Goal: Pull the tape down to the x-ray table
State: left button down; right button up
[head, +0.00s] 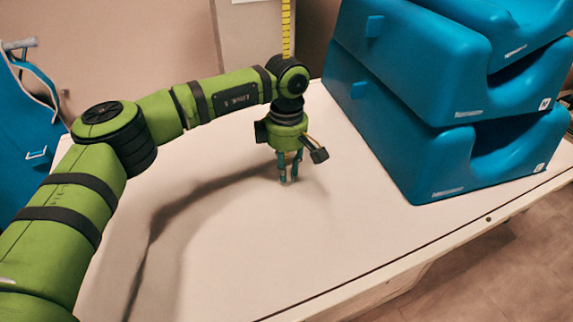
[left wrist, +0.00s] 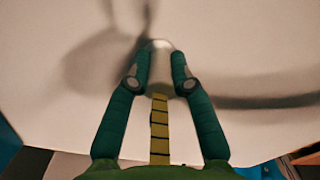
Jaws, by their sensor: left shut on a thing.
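The yellow tape (head: 286,28) with dark marks hangs from the upright column at the back of the head view and passes behind my left arm's wrist. In the left wrist view the tape (left wrist: 159,130) runs between my fingers to a pale, rounded end piece (left wrist: 160,78). My left gripper (head: 289,178) points down and is shut on this end piece; its fingertips (left wrist: 160,56) lie on either side of it. The fingertips are low over the white x-ray table (head: 240,255), at or just above its surface; I cannot tell if they touch. My right gripper is not in view.
Stacked blue moulded supports (head: 390,130) stand on the table at the right. A grey column (head: 248,45) rises behind the table. A blue chair-like item (head: 25,130) is at the far left. The table's front and middle are clear.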

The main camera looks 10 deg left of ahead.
aim_at(287, 162)
pick_arm(q)
jog(key=shift+f, duration=0.1)
jog(key=c, duration=1.2)
grip_release()
jog(key=shift+o, duration=0.2)
jog(key=shift+r, duration=0.2)
notch_tip(287, 162, up, 12)
jog(key=shift+f, duration=0.1)
